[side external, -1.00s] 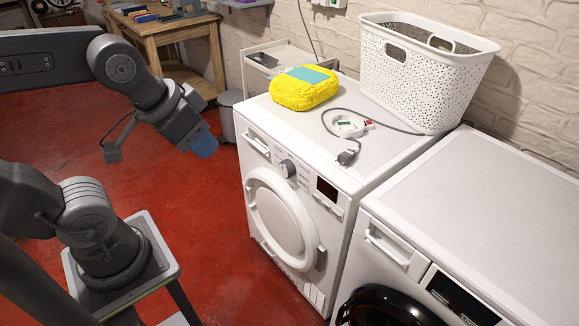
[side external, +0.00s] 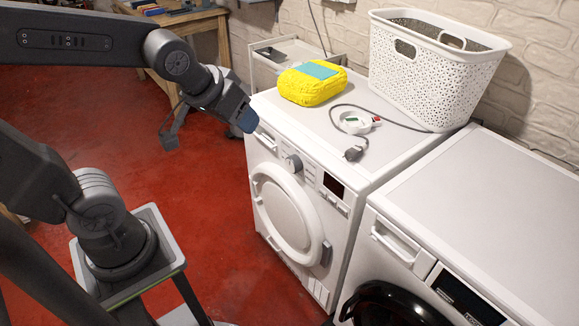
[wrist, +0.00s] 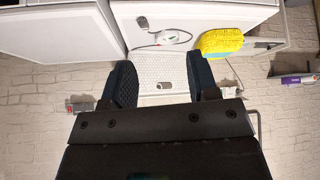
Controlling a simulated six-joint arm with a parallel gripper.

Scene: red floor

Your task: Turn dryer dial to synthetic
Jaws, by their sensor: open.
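The dryer (side external: 284,205) is the white machine with a round door and a front panel along its top edge. Its dial (side external: 294,163) is a round grey knob on that panel, left of a dark display (side external: 333,185). The dial's marks are too small to read. My gripper (side external: 247,120) is near the dryer's upper left front corner, left of and above the dial, and apart from it. In the wrist view my gripper (wrist: 165,82) shows two dark fingers spread apart with nothing between them. The dial cannot be made out in the wrist view.
A yellow pack (side external: 312,84), a cable with a white plug unit (side external: 356,122) and a white basket (side external: 430,75) stand on the dryer. A second white machine (side external: 470,210) stands to the right. The red floor (side external: 215,205) before the dryer is open.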

